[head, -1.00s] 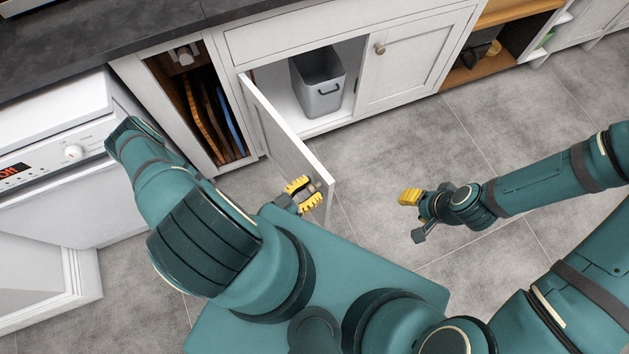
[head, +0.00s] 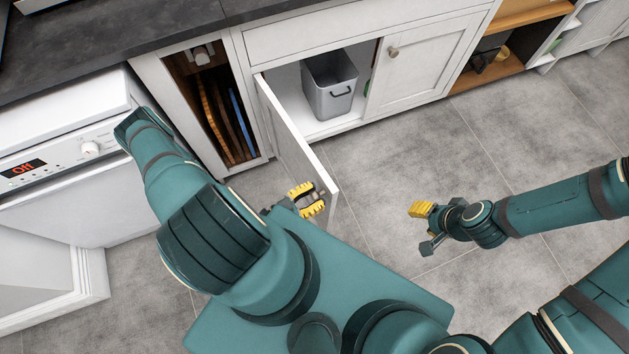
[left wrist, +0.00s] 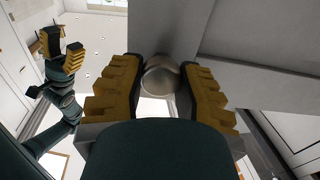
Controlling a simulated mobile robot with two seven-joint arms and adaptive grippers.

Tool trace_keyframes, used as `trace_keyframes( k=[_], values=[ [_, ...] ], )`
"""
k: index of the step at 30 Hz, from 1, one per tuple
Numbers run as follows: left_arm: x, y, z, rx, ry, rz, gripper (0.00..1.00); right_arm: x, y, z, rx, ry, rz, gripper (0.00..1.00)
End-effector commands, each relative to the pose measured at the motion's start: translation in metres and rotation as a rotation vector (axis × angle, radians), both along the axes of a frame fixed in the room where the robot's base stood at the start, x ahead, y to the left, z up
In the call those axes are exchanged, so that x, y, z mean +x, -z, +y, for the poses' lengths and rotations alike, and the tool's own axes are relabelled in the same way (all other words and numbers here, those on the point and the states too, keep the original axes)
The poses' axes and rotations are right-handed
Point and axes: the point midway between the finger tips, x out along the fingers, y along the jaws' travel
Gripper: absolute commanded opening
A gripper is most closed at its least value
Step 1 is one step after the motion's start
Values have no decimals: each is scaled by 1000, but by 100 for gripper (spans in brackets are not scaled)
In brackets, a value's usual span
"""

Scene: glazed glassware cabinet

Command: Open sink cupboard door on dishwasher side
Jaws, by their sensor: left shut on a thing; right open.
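The sink cupboard door on the dishwasher side (head: 292,143) is white and stands swung well out from the cabinet, hinged at its left. My left gripper (head: 307,199) is at the door's outer edge. In the left wrist view its yellow fingers are shut on the round metal door knob (left wrist: 160,77). My right gripper (head: 424,220) is open and empty above the floor, to the right of the door. The other cupboard door (head: 422,63) is closed, with its own knob (head: 393,52).
A grey bin (head: 329,88) stands inside the open cupboard. The white dishwasher (head: 75,160) is at the left, beside a slot with upright boards (head: 222,116). Open wooden shelves (head: 487,72) are at the right. Grey tiled floor (head: 410,150) is clear right of the door.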

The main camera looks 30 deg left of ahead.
Motion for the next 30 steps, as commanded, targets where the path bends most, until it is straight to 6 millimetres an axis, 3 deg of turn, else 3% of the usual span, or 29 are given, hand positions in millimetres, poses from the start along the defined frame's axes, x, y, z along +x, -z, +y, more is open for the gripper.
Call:
trace_keyframes(
  k=[4, 5, 6, 19, 30],
  values=[
    [1, -1, 0, -1, -1, -3, 0, 0, 0, 0, 0, 0, 0, 47],
    [1, -1, 0, -1, -1, -3, 46, 0, 0, 0, 0, 0, 0, 47],
    [1, -1, 0, 0, -1, -2, 51, 0, 0, 0, 0, 0, 0, 47],
    [-8, 0, 5, 2, -1, 0, 51, 0, 0, 0, 0, 0, 0, 47],
    [-71, 0, 38, 3, -3, 1, 51, 0, 0, 0, 0, 0, 0, 47]
  ],
)
